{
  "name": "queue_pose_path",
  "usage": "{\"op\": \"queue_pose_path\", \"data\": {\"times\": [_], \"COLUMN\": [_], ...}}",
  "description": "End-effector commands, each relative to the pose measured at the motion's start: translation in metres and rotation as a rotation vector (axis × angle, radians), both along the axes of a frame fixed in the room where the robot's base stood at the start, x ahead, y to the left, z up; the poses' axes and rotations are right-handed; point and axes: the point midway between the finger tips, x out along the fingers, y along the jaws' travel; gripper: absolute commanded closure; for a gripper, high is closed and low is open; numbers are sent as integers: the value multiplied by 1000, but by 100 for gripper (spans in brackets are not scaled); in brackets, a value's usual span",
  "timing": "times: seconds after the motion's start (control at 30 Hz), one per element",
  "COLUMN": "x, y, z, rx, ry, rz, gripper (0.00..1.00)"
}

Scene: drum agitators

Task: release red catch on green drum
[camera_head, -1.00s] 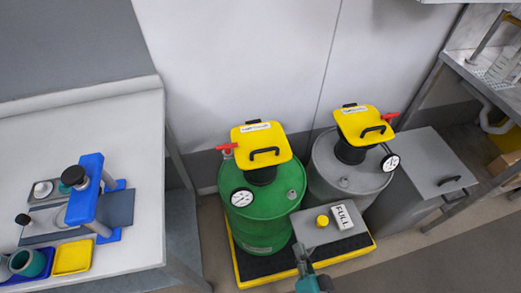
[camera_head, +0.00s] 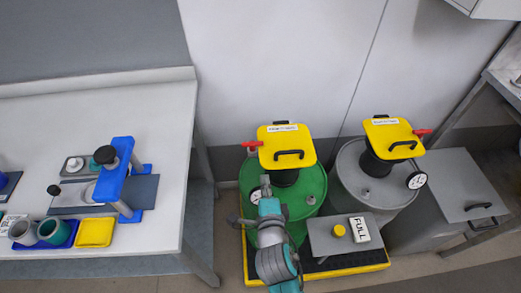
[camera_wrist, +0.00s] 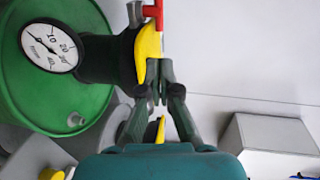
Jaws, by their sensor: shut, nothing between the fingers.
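The green drum (camera_head: 316,185) stands upright under a yellow lid (camera_head: 287,146) with a black handle. The red catch (camera_head: 252,144) sticks out at the lid's left side. It also shows at the top of the wrist view (camera_wrist: 152,11), next to the yellow lid edge (camera_wrist: 148,52). My gripper (camera_head: 265,188) is in front of the drum, below and apart from the red catch, and hides part of the drum. In the wrist view my fingers (camera_wrist: 158,90) are together and empty, close to the lid edge. The drum's dial gauge (camera_wrist: 49,46) shows there too.
A grey drum (camera_head: 347,182) with a yellow lid and its own red catch (camera_head: 422,132) stands to the right. A grey box with a yellow button (camera_head: 338,230) stands in front. A workbench (camera_head: 150,235) is at left. The wall is close behind.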

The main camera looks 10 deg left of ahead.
Motion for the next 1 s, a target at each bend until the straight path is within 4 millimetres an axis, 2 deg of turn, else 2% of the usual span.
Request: {"op": "queue_pose_path", "data": {"times": [0.33, 0.47, 0.67, 1.0], "x": [1, 8, 37, 95], "y": [1, 3, 12, 31], "z": [0, -2, -7, -19], "rx": [2, 2, 2, 2], "ry": [1, 1, 0, 0], "rz": [0, 0, -1, 0], "gripper": [100, 100, 100, 100]}}
